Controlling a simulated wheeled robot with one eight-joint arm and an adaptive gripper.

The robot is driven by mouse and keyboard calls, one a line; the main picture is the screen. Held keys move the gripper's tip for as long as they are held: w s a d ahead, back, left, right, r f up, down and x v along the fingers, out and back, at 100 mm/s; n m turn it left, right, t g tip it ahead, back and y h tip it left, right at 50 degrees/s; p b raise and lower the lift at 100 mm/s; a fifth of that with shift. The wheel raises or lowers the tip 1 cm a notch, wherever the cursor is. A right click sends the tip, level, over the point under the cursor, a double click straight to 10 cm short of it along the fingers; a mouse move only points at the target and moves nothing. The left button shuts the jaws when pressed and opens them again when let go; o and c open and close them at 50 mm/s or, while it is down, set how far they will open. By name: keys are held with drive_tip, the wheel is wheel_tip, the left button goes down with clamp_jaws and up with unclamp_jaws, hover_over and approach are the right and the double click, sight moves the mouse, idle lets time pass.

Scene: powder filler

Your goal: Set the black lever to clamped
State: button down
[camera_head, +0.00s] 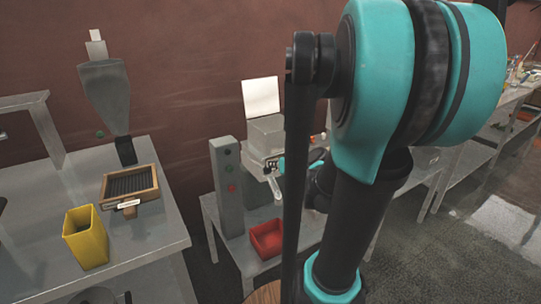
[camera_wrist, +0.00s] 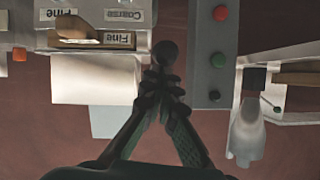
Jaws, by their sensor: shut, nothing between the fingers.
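In the wrist view, a round black knob (camera_wrist: 166,51), which looks like the end of the black lever, shows just beyond my gripper (camera_wrist: 160,82). My gripper is shut and empty, with its fingertips together close to the knob; I cannot tell whether they touch it. The rest of the lever is hidden behind the fingers, so its setting cannot be read. In the head view, the grey filler machine (camera_head: 265,135) with a white panel stands behind my arm. My arm hides the lever and my fingertips there.
A grey post (camera_head: 226,185) with coloured buttons stands close to the machine's left. A red bin (camera_head: 267,239) sits on the table in front. A yellow container (camera_head: 85,237), a wooden tray (camera_head: 130,187) and a grey funnel-shaped device (camera_head: 107,97) occupy the left bench.

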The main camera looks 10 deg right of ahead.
drive_tip(key=shift+s+d+f, duration=0.1)
drive_tip(key=shift+s+f, duration=0.2)
drive_tip(key=shift+f, duration=0.65)
drive_tip(key=shift+s+d+f, duration=0.1)
drive_tip(key=shift+s+f, duration=0.15)
drive_tip(key=shift+f, duration=0.65)
